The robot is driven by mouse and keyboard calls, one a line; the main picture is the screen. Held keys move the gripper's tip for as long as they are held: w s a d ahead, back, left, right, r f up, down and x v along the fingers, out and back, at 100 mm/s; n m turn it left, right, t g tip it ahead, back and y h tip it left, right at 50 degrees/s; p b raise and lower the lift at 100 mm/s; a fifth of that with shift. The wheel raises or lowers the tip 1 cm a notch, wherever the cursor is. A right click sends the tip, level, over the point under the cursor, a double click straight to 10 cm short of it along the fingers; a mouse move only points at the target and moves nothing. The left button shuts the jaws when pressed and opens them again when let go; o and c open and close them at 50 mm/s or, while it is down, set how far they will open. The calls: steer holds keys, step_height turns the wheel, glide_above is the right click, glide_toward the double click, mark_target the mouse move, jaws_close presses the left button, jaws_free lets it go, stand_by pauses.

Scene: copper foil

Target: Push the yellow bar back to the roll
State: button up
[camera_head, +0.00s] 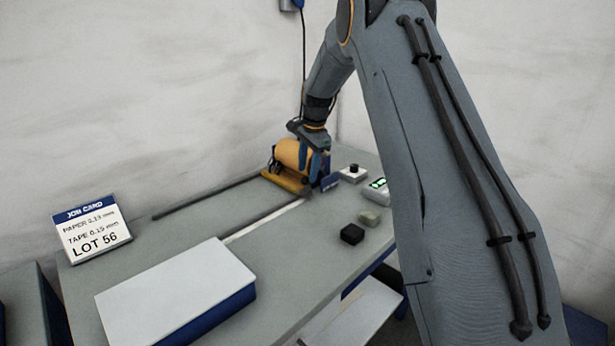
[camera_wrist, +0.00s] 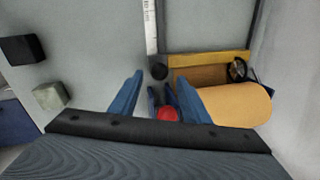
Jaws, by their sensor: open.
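The yellow bar (camera_head: 286,183) lies low along the front of the orange roll (camera_head: 289,154) at the far end of the table. My gripper (camera_wrist: 160,80) is open, pointing down near that end. In the head view my gripper (camera_head: 318,163) partly hides the roll's right side.
A red round part (camera_wrist: 167,114) is between my fingers. A white scale strip (camera_head: 265,219) and dark rail (camera_head: 210,196) run along the table. A white-topped block (camera_head: 175,290) lies in front.

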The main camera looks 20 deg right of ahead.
steer(key=r, duration=0.3)
steer(key=s+r+b, duration=0.1)
steer(key=r, duration=0.1)
steer(key=shift+d, duration=0.2)
steer(key=s+a+f+n, duration=0.3)
steer(key=s+n, duration=0.2)
steer(key=s, duration=0.8)
steer(key=s+a+f+n+g, duration=0.1)
steer(key=s+n, duration=0.4)
steer(key=s, duration=0.9)
steer(key=s+a+f+n, duration=0.4)
steer(key=s+a+n, duration=0.1)
steer(key=s, duration=0.8)
steer(key=shift+s+f+h, duration=0.3)
steer(key=shift+s+f, duration=0.05)
